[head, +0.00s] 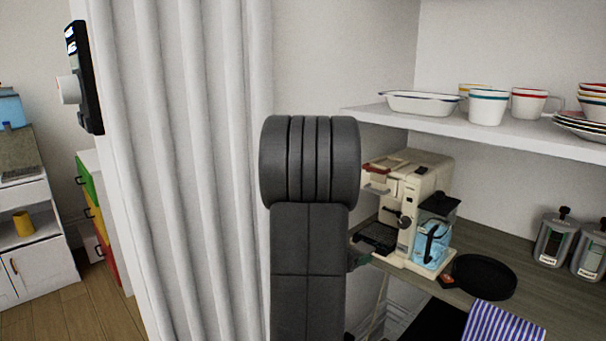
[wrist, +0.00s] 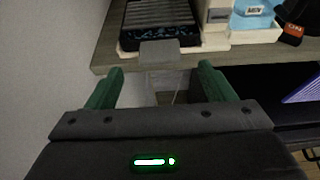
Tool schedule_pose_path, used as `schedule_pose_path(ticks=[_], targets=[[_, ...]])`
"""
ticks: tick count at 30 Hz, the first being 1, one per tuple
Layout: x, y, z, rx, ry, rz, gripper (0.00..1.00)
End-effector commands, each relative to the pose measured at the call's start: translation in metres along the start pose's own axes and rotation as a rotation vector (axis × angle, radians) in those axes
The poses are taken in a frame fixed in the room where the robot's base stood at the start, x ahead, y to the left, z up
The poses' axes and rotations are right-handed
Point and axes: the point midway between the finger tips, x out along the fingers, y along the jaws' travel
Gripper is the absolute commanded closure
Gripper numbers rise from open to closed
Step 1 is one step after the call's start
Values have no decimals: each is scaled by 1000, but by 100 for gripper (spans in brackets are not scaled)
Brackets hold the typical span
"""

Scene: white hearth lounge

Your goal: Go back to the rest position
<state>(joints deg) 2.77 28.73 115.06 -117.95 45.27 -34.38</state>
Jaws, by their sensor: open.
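My gripper (wrist: 160,82) shows in the wrist view with its two green fingers spread apart and nothing between them. It is near the front edge of the wooden counter (wrist: 105,50). In the head view my dark arm stands upright in the middle and hides most of the gripper; a small green part shows at its right side. A cream coffee machine (head: 412,195) with a blue water tank (head: 432,245) stands on the counter just right of my arm. Its black drip tray (wrist: 158,22) lies ahead of the fingers in the wrist view.
A shelf (head: 560,146) holds cups, bowls and plates above. A white curtain (head: 185,150) hangs left of my arm. Wooden floor (head: 70,308) is free at lower left.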

Motion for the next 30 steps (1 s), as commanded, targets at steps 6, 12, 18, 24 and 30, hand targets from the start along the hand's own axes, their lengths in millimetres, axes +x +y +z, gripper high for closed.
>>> schedule_pose_path(ticks=[6, 12, 18, 24, 30], targets=[[46, -2, -1, -1, 3, -3, 24], [34, 0, 10, -2, 3, 0, 24], [11, 1, -4, -3, 3, 3, 24], [8, 0, -6, 0, 1, 0, 24], [7, 0, -6, 2, 1, 1, 24]])
